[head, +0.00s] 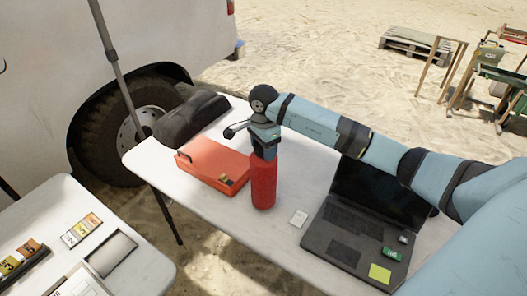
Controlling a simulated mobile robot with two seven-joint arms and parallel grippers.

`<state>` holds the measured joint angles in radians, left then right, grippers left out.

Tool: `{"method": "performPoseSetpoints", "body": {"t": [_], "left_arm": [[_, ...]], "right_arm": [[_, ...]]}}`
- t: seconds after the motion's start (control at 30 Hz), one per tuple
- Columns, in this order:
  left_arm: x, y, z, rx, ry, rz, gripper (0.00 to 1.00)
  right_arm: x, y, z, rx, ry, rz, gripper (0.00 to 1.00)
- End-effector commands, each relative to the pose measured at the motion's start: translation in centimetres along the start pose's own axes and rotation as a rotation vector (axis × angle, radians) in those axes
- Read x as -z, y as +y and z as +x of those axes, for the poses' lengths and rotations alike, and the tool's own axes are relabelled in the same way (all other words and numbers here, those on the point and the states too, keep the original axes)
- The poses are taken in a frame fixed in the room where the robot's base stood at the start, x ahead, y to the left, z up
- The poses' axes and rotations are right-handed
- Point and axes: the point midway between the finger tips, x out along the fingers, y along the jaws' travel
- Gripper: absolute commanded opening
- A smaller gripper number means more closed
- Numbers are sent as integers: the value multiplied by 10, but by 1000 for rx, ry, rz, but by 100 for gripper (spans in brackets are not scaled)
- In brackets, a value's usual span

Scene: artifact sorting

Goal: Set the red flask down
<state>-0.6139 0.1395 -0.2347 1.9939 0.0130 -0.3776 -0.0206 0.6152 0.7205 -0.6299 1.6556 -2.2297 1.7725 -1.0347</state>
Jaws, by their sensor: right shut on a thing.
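The red flask (263,183) is upright at the middle of the white table (289,172), between the orange case and the laptop. My right gripper (265,152) is above it, pointing down, shut on the flask's top. The flask's cap is hidden by the gripper. The flask's base appears at or just above the table top; I cannot tell whether it touches. My left gripper is not in view.
An orange case (212,165) lies left of the flask. A dark bag (191,118) lies at the far left end. A second table (140,262) stands front left.

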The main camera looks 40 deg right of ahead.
Motion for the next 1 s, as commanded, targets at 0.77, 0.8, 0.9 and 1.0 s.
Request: {"method": "performPoseSetpoints", "body": {"t": [0.77,0.8,0.9,1.0], "left_arm": [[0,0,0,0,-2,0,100],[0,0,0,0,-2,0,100],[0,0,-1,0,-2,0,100],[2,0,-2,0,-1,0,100]], "right_arm": [[0,0,24,-1,0,-1,87],[0,0,24,0,0,-1,87],[0,0,23,0,0,-1,87],[0,0,18,1,0,-1,87]]}}
